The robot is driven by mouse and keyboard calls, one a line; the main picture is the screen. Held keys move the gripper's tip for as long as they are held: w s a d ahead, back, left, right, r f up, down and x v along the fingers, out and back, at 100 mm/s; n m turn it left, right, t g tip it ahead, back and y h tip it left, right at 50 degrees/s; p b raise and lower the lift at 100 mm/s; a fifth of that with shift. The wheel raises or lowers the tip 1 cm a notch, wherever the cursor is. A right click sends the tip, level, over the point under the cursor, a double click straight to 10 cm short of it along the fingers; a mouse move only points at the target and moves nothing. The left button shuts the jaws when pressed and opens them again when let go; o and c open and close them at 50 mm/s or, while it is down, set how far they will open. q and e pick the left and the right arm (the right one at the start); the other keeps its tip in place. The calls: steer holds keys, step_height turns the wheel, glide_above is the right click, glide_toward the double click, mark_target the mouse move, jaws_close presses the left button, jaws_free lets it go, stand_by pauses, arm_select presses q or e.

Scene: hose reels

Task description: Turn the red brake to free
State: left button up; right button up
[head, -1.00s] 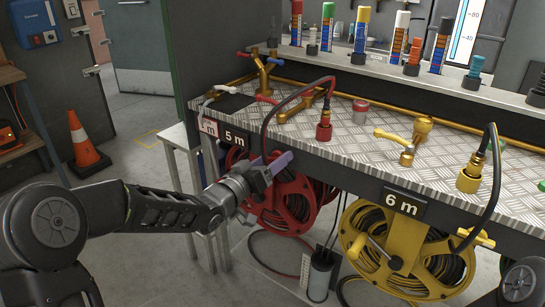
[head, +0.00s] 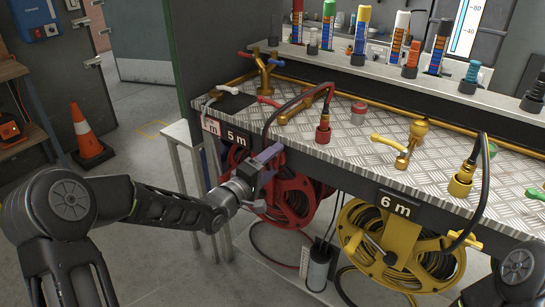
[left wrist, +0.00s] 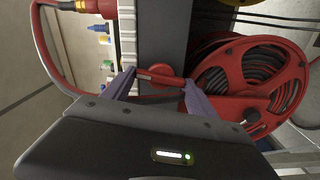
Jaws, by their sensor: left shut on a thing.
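The red hose reel (head: 297,200) hangs under the bench below the "5 m" sign (head: 237,137); it also shows in the left wrist view (left wrist: 250,75). The red brake (left wrist: 160,77) is a short red bar on a round red base beside the reel. My left gripper (left wrist: 160,85) has its purple fingers at the two ends of the bar and is shut on it. In the head view my left gripper (head: 266,160) is at the reel's upper left, and it hides the brake. My right gripper is out of the picture.
The metal bench (head: 345,140) carries a red hose fitting (head: 323,130) and brass taps just above my left gripper. The yellow reel (head: 385,245) hangs to the right. Open floor lies to the left.

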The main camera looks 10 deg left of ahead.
arm_select(q)
steer(key=shift+n+p, duration=0.45)
steer(key=shift+n, duration=0.65)
steer(key=shift+f, duration=0.1)
steer(key=o, duration=1.4)
steer(key=shift+c, duration=0.2)
steer(key=v, duration=0.8)
